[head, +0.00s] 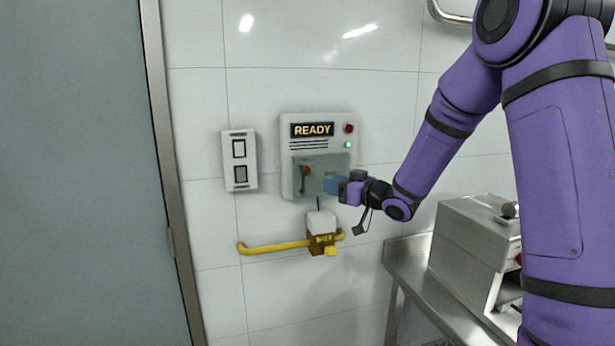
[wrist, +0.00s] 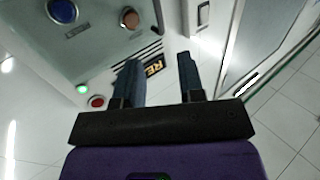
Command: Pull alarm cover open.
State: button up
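The alarm cover (head: 322,164) is a grey-green, see-through looking plate on the lower front of a pale wall panel (head: 289,130). A red-brown knob (head: 306,171) shows at its left part. In the wrist view, the knob (wrist: 130,18) and a blue round button (wrist: 62,10) show in the upper left. My gripper (head: 332,186) is at the cover's lower right in the head view, with its fingers pointing left. In the wrist view, my gripper's fingers (wrist: 159,60) are apart with nothing held between them. Whether a finger touches the cover cannot be told.
A switch plate (head: 239,160) is at left. Below are a yellow rail (head: 275,247) and a box (head: 321,222). A steel table (head: 409,263) with a machine (head: 470,240) stands at right.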

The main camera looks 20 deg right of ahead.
aim_at(308, 177)
jog(key=x, duration=0.9)
jog(key=shift+w+a, duration=0.15)
jog(key=shift+w, duration=0.05)
jog(key=shift+c, duration=0.5)
grip_shut()
